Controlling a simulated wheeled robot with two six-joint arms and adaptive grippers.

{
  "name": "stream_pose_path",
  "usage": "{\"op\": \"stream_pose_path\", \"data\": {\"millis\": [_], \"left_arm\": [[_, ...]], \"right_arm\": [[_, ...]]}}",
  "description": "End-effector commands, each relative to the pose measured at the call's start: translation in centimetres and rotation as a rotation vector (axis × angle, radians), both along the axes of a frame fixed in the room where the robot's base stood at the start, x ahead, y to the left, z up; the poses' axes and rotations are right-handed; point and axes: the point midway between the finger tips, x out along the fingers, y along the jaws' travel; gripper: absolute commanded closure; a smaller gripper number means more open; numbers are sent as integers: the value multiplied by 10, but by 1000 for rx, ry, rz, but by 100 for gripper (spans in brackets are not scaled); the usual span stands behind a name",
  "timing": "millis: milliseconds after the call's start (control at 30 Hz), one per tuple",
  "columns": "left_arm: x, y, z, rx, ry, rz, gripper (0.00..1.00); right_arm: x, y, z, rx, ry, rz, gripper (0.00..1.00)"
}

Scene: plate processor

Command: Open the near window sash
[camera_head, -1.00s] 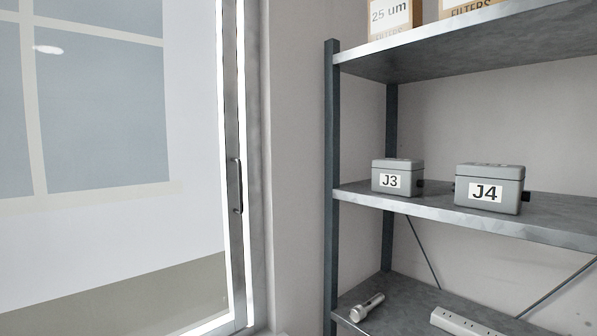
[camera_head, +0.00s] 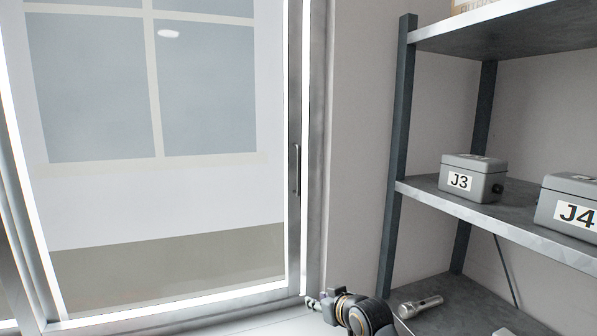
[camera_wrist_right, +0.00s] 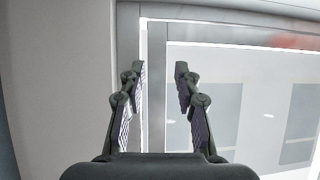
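The window sash (camera_head: 294,238) has a grey metal frame around a large glass pane. A dark, slim upright handle (camera_head: 296,170) is on its right stile. The sash stands close to the right jamb, with a bright strip between them. My right gripper (camera_head: 313,302) shows at the bottom of the head view, below the handle and apart from it. In the right wrist view, its two fingers (camera_wrist_right: 161,82) are spread with nothing between them, and the window frame is behind them. The handle cannot be made out there. My left gripper is not in view.
A metal shelf unit (camera_head: 398,165) stands right of the window. It holds grey boxes J3 (camera_head: 472,178) and J4 (camera_head: 567,209), and a flashlight (camera_head: 420,306) lower down. A pale sill (camera_head: 255,322) runs below the sash. The wall between window and shelf is bare.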

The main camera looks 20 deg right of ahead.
Motion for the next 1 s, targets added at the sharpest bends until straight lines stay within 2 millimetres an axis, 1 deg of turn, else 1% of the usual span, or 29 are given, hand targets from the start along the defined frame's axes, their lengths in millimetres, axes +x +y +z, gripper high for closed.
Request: {"op": "stream_pose_path", "data": {"millis": [33,67,100,133,167,200,267,300,333,400,433,500,667,767,1000], "left_arm": [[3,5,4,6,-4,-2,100],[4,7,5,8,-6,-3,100],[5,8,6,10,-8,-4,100],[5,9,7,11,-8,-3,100],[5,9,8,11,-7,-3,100],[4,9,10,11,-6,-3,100],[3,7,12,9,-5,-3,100],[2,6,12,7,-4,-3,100],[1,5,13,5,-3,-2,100],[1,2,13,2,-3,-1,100],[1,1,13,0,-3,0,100],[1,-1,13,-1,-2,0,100],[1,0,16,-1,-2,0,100],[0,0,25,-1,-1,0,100],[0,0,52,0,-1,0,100]], "right_arm": [[12,-1,37,7,-60,8,68],[19,-1,58,11,-95,14,68],[26,0,88,20,-146,23,68],[31,0,111,27,-184,31,68],[35,0,136,32,-224,38,68],[40,0,170,40,-279,49,68],[43,1,221,53,-360,66,68],[42,1,250,59,-406,77,68],[42,1,269,64,-435,83,68],[39,1,298,72,-483,95,68],[38,1,307,74,-497,98,68],[37,1,317,77,-514,104,68],[40,3,320,81,-516,105,68],[54,6,322,83,-514,104,68],[104,18,323,83,-512,104,68]]}}
